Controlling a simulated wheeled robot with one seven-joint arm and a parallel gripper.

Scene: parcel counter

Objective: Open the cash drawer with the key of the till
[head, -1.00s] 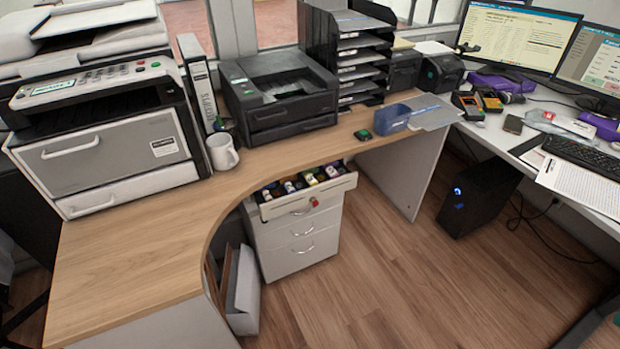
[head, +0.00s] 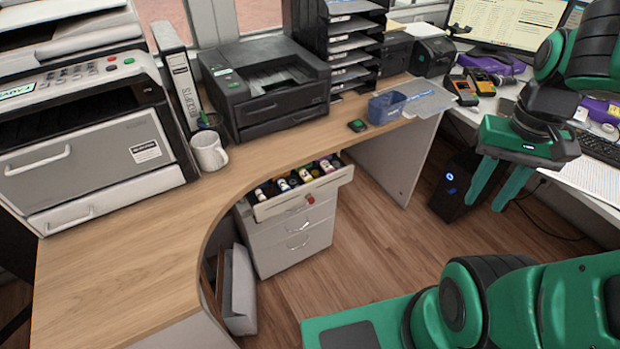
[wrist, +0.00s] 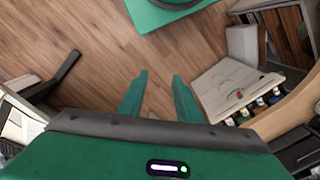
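A white drawer unit (head: 290,240) stands under the wooden desk; it also shows in the wrist view (wrist: 222,82). Its top drawer (head: 325,187) is pulled out, with several small bottles (head: 293,181) inside. The two drawers below look shut. A small red piece (head: 310,199) sits on the top drawer's front and in the wrist view (wrist: 239,94); I cannot tell whether it is a key. I make out no separate cash drawer. My gripper (head: 499,207) is open and empty, above the floor to the right of the unit. Both fingers show in the wrist view (wrist: 160,77).
The desk (head: 130,245) holds a mug (head: 209,151), a black printer (head: 265,85), a small dark device (head: 357,126) and a blue holder (head: 387,107). A black computer case (head: 458,187) stands on the floor at right. Floor in front of the drawers is clear.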

